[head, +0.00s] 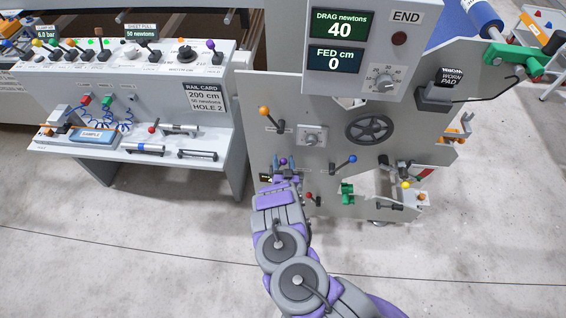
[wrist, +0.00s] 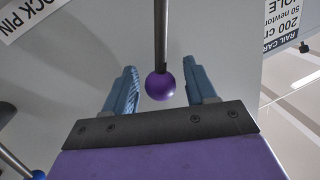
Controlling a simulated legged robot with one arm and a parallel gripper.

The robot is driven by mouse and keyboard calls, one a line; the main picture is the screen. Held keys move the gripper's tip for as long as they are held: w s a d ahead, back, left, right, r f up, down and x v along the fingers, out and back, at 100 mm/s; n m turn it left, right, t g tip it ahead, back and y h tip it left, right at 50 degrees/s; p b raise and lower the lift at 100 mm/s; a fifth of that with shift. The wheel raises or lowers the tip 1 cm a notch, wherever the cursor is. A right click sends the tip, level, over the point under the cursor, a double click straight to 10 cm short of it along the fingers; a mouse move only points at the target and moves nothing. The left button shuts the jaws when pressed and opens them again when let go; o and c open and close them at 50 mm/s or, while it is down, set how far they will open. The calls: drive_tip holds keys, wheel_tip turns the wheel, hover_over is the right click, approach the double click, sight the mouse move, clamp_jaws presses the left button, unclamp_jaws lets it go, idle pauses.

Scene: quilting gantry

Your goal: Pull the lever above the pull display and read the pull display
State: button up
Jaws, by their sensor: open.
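My gripper (head: 284,178) is at the lower left of the grey gantry plate. In the wrist view my gripper (wrist: 159,72) is open, with one blue finger on each side of a lever's purple ball (wrist: 160,86) and visible gaps to it. The lever's dark rod (wrist: 161,35) runs up from the ball. The purple ball (head: 283,161) also shows in the head view just beyond my fingers. A small dark panel (head: 265,178) sits left of my fingers, too small to read. A sign reading SHEET PULL 50 newtons (head: 141,32) stands on the left console.
The gantry screens read DRAG newtons 40 (head: 339,24) and FED cm 0 (head: 333,60). A blue-ball lever (head: 351,160), a red-ball lever (head: 309,196) and a handwheel (head: 369,127) are to the right. A LOCK PIN label (wrist: 35,12) is near. Floor in front is clear.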

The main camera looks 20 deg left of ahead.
clamp_jaws()
idle(0.6)
